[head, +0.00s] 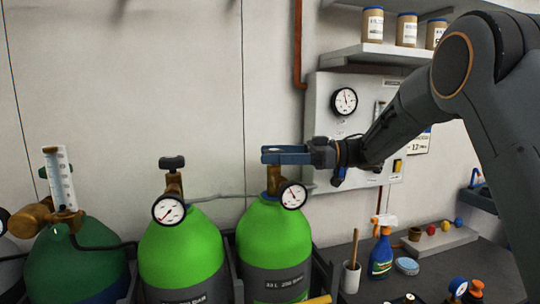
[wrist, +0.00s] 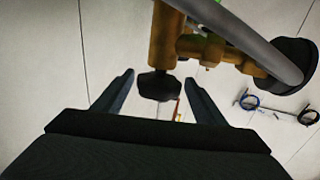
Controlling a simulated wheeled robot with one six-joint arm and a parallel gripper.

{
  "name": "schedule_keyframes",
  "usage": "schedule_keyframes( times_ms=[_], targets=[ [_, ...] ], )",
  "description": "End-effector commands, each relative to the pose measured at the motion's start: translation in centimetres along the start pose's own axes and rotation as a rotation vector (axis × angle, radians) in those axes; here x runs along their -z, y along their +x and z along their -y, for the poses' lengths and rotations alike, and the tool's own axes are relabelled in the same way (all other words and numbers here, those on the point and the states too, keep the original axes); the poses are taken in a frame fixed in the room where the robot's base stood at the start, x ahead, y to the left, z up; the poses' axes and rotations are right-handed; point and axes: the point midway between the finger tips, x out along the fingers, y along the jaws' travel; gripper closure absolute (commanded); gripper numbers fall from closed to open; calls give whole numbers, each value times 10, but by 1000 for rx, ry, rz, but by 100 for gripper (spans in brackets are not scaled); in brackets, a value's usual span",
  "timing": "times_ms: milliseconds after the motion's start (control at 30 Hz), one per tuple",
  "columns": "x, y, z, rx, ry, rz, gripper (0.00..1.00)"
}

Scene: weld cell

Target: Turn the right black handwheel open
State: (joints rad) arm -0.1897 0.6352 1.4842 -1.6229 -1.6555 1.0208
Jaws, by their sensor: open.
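The right bright green cylinder (head: 270,240) carries a brass valve (head: 273,180) with a round gauge (head: 293,195). My gripper (head: 268,154) is at the top of this valve, its blue-grey fingers level and pointing left, and they hide the right handwheel in the head view. In the wrist view the black handwheel (wrist: 158,86) sits between the fingertips of my open gripper (wrist: 158,92), with a visible gap on each side. The brass valve body (wrist: 166,35) extends beyond it.
The left bright green cylinder (head: 180,250) has its own black handwheel (head: 172,162) and gauge (head: 169,210). A dark green cylinder (head: 75,260) with a flowmeter (head: 60,180) stands further left. A grey wall panel (head: 325,110) is behind my gripper. A bench with a spray bottle (head: 381,252) is at right.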

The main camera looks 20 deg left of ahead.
Motion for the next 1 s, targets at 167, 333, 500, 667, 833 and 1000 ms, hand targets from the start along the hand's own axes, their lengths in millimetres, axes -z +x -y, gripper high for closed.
schedule_keyframes(
  times_ms=[167, 333, 500, 667, 833, 1000],
  targets=[
    [-1, -9, -1, -2, -1, 0, 35],
    [-2, -36, -1, -4, -1, 0, 35],
    [-2, -61, 1, -2, -1, 0, 35],
    [-1, -75, 1, -1, -1, 0, 35],
    [0, -78, 2, 0, 0, 0, 35],
    [0, -78, 2, 0, 0, 0, 35]
  ],
)
